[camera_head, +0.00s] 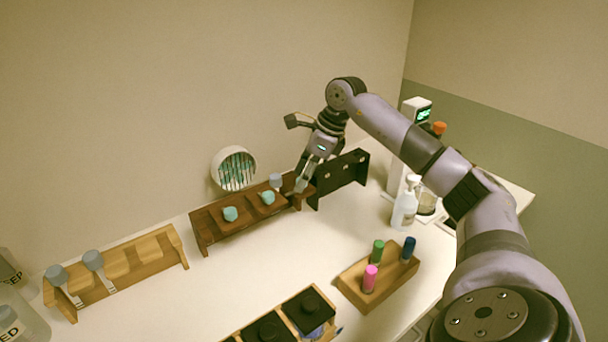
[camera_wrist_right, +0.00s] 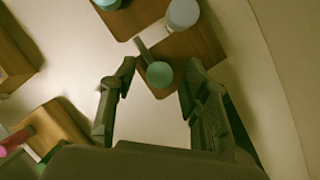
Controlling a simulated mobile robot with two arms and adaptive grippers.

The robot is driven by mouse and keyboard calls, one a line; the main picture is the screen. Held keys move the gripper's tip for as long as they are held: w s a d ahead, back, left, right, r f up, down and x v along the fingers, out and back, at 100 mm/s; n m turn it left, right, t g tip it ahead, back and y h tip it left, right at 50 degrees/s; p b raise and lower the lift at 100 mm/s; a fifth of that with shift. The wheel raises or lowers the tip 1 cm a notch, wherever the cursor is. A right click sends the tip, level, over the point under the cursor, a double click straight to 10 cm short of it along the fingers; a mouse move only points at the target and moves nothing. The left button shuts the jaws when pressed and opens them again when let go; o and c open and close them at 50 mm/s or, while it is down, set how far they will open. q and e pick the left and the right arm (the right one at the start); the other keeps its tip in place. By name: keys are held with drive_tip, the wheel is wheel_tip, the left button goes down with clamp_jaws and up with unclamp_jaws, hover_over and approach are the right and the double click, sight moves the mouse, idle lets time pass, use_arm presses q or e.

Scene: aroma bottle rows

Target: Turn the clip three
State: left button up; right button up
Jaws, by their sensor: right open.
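The dark wood rack (camera_head: 245,229) stands against the wall with teal round pieces, such as one at its left (camera_head: 230,214) and one further along (camera_head: 267,198), and a grey cap (camera_head: 276,182). My right gripper (camera_head: 299,187) is over the rack's right end, pointing down. In the right wrist view it is open, its fingers on either side of a teal round piece (camera_wrist_right: 160,75), with a narrow strip (camera_wrist_right: 143,50) beside it. I cannot tell whether the fingers touch it. A grey cap (camera_wrist_right: 183,14) lies just beyond. No piece is clearly recognisable as the clip. My left gripper is out of view.
A black rack (camera_head: 340,180) adjoins the dark wood rack on the right. A light wood rack (camera_head: 140,262) with grey-capped items stands left. A wooden block (camera_head: 352,288) with coloured caps and a pump bottle (camera_head: 404,208) stand right. The white table middle (camera_head: 255,275) is clear.

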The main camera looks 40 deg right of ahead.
drive_tip(key=shift+c, duration=0.4)
clamp_jaws()
drive_tip(key=shift+m, duration=0.3)
drive_tip(key=m, duration=0.2)
drive_tip(key=m+h, duration=0.1)
drive_tip(key=m, duration=0.1)
drive_tip(key=shift+a+t+h, duration=0.1)
drive_tip(key=shift+t+h, duration=0.2)
drive_tip(key=shift+t, duration=0.1)
drive_tip(key=m+h, duration=0.1)
drive_tip(key=m, duration=0.3)
drive_tip(key=shift+a+m+h, duration=0.15)
drive_tip(key=shift+m+h, duration=0.25)
drive_tip(key=m, duration=0.2)
drive_tip(key=m+h, duration=0.1)
drive_tip(key=m, duration=0.1)
drive_tip(key=shift+a+h, duration=0.1)
drive_tip(key=shift+h, duration=0.2)
drive_tip(key=shift+w+m+g+h, duration=0.1)
drive_tip(key=shift+m+g+h, duration=0.25)
drive_tip(key=shift+m, duration=0.75)
drive_tip(key=shift+m+g+h, duration=0.35)
drive_tip(key=shift+m, duration=0.75)
